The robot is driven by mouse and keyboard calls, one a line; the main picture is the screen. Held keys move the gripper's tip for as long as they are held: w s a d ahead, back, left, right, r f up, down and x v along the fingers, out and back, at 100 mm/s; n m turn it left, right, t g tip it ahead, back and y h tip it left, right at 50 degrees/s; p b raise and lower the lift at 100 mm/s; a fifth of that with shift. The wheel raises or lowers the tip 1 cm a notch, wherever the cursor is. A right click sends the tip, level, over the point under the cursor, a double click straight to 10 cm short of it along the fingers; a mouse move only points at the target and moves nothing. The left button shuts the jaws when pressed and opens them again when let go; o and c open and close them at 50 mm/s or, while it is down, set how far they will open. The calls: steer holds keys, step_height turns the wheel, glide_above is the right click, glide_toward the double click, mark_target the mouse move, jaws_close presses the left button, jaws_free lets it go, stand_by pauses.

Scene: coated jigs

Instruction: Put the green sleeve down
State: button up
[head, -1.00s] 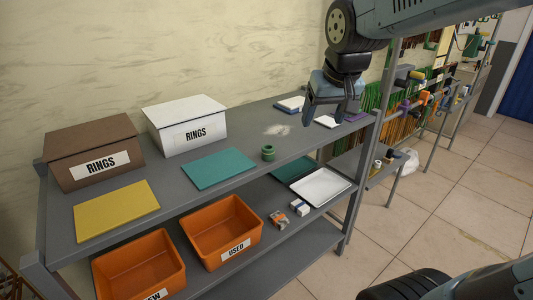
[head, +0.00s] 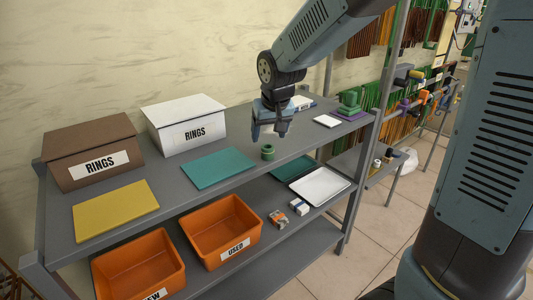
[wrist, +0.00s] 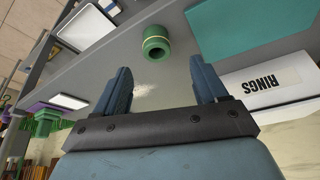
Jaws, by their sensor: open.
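The green sleeve (head: 268,152) stands upright on the grey top shelf, just right of the teal mat (head: 218,168). In the wrist view the sleeve (wrist: 156,42) shows its open bore and a yellowish band, beyond the fingertips. My gripper (head: 269,137) is open and empty. It hangs above the shelf, just behind the sleeve in the head view. In the wrist view my gripper (wrist: 162,75) has its fingers wide apart, with bare shelf between them. The sleeve is apart from both fingers.
Brown (head: 92,154) and white (head: 184,124) RINGS boxes stand at the back left, near a yellow mat (head: 116,210). A green stepped piece (head: 350,103) sits on a purple mat at right. Orange bins (head: 221,228) and a white tray (head: 320,186) are on the lower shelf.

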mark_target(268, 146)
steer(key=shift+d+x, duration=0.2)
steer(key=shift+x, duration=3.35)
steer(key=c, duration=1.2)
steer(key=shift+r, duration=0.1)
